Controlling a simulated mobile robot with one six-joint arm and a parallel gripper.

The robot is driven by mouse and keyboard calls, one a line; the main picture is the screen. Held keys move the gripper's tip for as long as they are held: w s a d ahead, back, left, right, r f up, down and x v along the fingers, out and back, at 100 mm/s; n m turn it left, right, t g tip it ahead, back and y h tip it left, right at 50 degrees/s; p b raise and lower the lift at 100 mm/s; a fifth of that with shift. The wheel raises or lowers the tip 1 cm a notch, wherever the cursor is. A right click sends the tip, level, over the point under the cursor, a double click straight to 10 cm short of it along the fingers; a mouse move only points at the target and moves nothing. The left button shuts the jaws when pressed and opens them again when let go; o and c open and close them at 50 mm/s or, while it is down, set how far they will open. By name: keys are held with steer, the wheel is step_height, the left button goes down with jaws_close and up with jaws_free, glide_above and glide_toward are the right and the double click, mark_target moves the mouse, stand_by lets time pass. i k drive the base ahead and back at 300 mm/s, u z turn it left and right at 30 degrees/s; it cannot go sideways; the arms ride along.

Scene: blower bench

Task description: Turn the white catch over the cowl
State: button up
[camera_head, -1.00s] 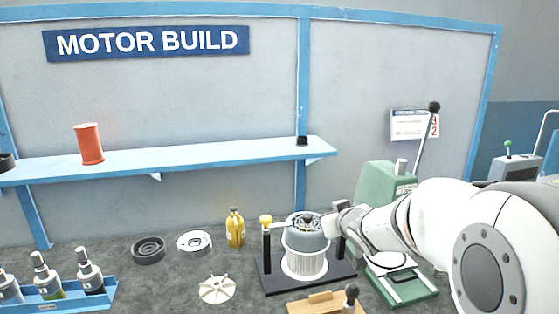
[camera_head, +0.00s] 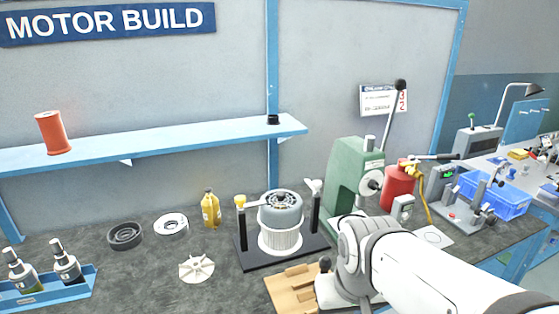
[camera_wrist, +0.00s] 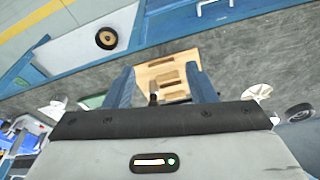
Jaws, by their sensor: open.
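The grey cowl (camera_head: 281,212) sits on a white ribbed body between two black posts on a dark base (camera_head: 250,262). The white catch (camera_head: 314,187) is at the top of the right post, beside the cowl's upper right edge. It is too small to tell whether its arm lies over the cowl. A yellow catch (camera_head: 240,202) tops the left post. My gripper (camera_wrist: 160,75) is open and empty in the wrist view, with a slotted wooden block (camera_wrist: 160,76) visible beyond its fingers. In the head view my wrist is low, right of the posts and apart from the white catch; the fingers are not clear.
A green press (camera_head: 352,175) and a red canister (camera_head: 398,187) stand behind my arm on the right. A blue shelf (camera_head: 150,144) runs above.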

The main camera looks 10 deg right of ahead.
mark_target(316, 186)
steer(key=u, duration=2.3)
steer(key=k, duration=1)
steer(key=z, duration=1.75)
steer(key=i, duration=1)
steer(key=z, duration=0.05)
